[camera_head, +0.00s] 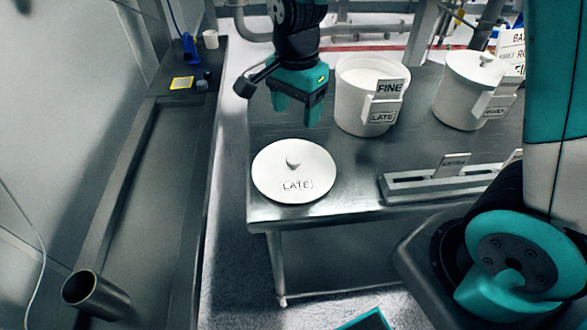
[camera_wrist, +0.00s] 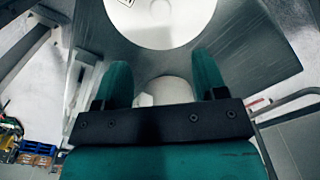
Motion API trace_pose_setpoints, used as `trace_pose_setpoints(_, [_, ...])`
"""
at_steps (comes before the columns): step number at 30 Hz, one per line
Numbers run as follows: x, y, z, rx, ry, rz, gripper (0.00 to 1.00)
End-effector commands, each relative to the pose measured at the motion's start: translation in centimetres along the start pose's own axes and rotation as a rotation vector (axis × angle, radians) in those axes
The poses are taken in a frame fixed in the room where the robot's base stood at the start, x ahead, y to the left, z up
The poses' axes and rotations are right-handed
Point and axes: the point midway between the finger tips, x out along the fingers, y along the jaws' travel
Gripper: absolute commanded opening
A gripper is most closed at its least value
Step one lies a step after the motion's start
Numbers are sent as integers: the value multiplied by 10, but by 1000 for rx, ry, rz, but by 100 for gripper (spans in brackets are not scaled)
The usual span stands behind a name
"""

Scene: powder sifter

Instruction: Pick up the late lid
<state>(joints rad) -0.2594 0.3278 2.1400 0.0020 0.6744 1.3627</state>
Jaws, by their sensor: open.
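The late lid (camera_head: 293,172) is a round white disc with a small knob and a "LATE" label. It lies flat on the near left part of the metal table, knob up. My gripper (camera_head: 297,113) is open and empty above the table, behind the lid in the head view and apart from it. In the wrist view the lid (camera_wrist: 160,22) is cut off by the top edge, beyond the fingertips of my gripper (camera_wrist: 162,62). A white rounded thing (camera_wrist: 168,90) shows between the fingers, partly hidden; I cannot tell which it is.
An open white bin (camera_head: 352,92) with "FINE" and "LATE" tags stands right of my gripper. A lidded white bin (camera_head: 462,95) stands farther right. A slotted metal rack (camera_head: 425,188) lies at the table's (camera_head: 350,165) front right. A metal cup (camera_head: 95,292) is on the left bench.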

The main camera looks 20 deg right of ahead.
Motion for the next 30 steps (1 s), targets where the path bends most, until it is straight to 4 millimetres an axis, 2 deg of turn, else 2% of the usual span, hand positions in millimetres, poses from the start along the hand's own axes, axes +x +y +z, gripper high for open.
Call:
trace_pose_setpoints(3, [29, 1, 1, -2, -2, 7, 65])
trace_pose_setpoints(9, [69, 1, 1, -4, -2, 5, 65])
trace_pose_setpoints(17, [90, 1, 2, -5, -2, 2, 65])
trace_pose_setpoints(25, [127, -1, 6, -5, -2, 3, 65])
trace_pose_setpoints(30, [138, -1, 5, -5, -2, -1, 65])
